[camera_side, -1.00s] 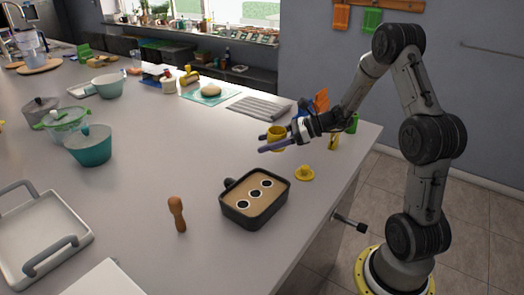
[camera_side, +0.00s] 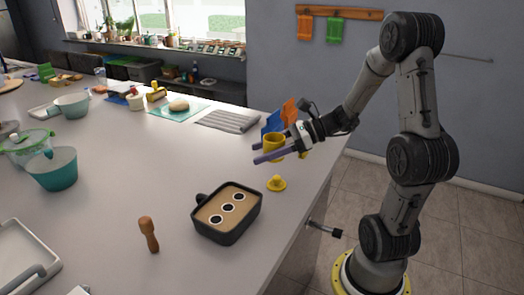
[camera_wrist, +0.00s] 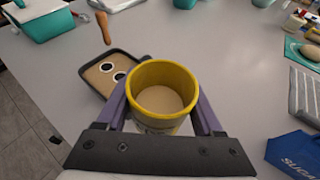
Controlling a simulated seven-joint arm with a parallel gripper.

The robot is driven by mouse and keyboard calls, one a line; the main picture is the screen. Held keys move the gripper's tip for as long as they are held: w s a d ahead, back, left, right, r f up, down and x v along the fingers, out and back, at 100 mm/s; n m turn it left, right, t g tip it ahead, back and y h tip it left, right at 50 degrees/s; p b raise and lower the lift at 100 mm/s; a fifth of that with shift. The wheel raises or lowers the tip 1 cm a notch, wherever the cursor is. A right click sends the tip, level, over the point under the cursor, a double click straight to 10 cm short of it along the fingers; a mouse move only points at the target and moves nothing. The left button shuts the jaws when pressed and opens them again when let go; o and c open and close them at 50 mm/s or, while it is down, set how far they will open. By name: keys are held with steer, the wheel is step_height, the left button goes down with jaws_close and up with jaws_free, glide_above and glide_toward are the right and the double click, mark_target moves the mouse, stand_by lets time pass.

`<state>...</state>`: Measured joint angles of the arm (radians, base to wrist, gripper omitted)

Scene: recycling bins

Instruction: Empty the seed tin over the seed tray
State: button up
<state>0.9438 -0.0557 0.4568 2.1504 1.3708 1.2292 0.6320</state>
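The seed tin is a yellow cup (camera_wrist: 180,73) with pale beige fill inside. It stands upright between the purple fingers of my gripper (camera_wrist: 162,108), which press on its two sides. In the side view the tin (camera_side: 275,139) sits in my gripper (camera_side: 263,152) near the counter's right edge. I cannot tell how high it is held. The seed tray (camera_side: 222,236) is a dark tray with a beige surface and three dark round holes ringed in white. It rests on the counter, left of and nearer the camera than the tin. In the wrist view the tin partly hides the tray (camera_wrist: 85,75).
A small yellow knobbed lid (camera_side: 277,184) lies right of the tray. A blue sugar bag (camera_wrist: 296,152) and an orange item (camera_side: 289,110) are close behind my gripper. A striped cloth (camera_side: 229,120) lies farther back.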

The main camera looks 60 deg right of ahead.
steer(key=c, duration=0.8)
steer(key=w+a+n, duration=0.1)
steer(key=a, duration=0.2)
steer(key=a+f+g+y, duration=0.1)
steer(key=a, duration=0.2)
steer(key=w+a+f+n+y, duration=0.1)
steer(key=a, duration=0.1)
steer(key=shift+w+a+f+n+g, duration=0.2)
steer(key=shift+w+a+n+g, duration=0.1)
steer(key=shift+w+a, duration=0.1)
steer(key=n+g+y, duration=0.2)
glide_above(222, 220)
steer(key=shift+f, duration=2)
